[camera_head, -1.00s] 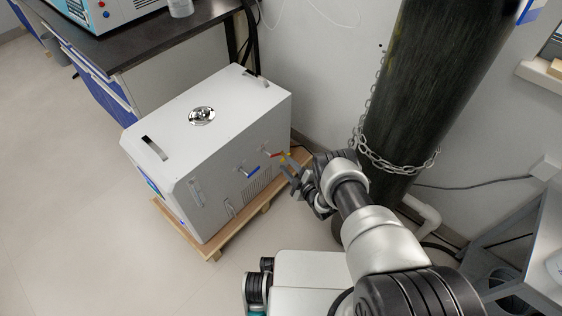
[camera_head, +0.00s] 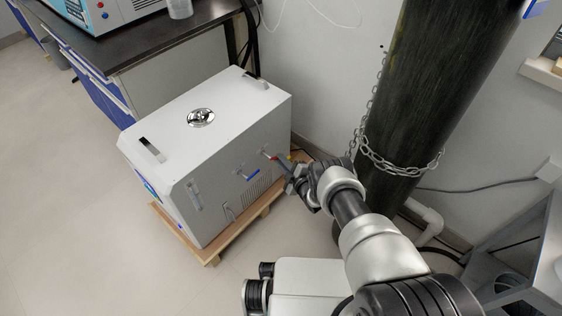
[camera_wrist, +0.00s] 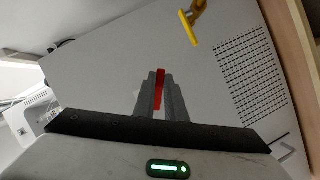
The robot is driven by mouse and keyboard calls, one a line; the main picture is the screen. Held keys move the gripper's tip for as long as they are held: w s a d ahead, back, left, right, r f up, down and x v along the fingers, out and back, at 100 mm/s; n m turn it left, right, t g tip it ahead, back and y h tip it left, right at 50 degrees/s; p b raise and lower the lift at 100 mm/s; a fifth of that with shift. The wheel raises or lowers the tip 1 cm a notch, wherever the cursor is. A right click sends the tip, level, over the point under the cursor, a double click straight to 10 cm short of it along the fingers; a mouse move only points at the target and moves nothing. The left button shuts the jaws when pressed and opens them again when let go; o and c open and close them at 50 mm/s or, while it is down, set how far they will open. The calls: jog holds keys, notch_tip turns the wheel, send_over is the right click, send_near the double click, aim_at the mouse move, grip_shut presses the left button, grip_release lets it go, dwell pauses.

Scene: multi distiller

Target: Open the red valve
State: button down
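The red valve (camera_head: 269,155) is on the side face of a white box-shaped unit (camera_head: 262,122), near its right end. My gripper (camera_head: 281,163) is at this face, with its fingers at the red handle. In the wrist view the red handle (camera_wrist: 160,88) shows as a narrow strip between the two grey fingers of my gripper (camera_wrist: 161,92). The fingers are close together with the handle filling the gap, and they partly hide it.
A blue-handled valve (camera_head: 252,174) is left of the red one. A yellow-handled valve (camera_wrist: 188,28) is close by. A dark gas cylinder (camera_head: 420,90) with a chain stands to the right. The unit rests on a wooden base (camera_head: 213,254). Floor at left is clear.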

jog(key=n+t, duration=0.1)
jog(key=n, duration=0.1)
jog(key=r+n, duration=0.1)
jog(key=shift+w+d+r+n+t, duration=0.15)
jog(key=shift+w+n+t, duration=0.05)
jog(key=shift+n+t, duration=0.2)
jog(key=c, duration=1.8)
grip_release()
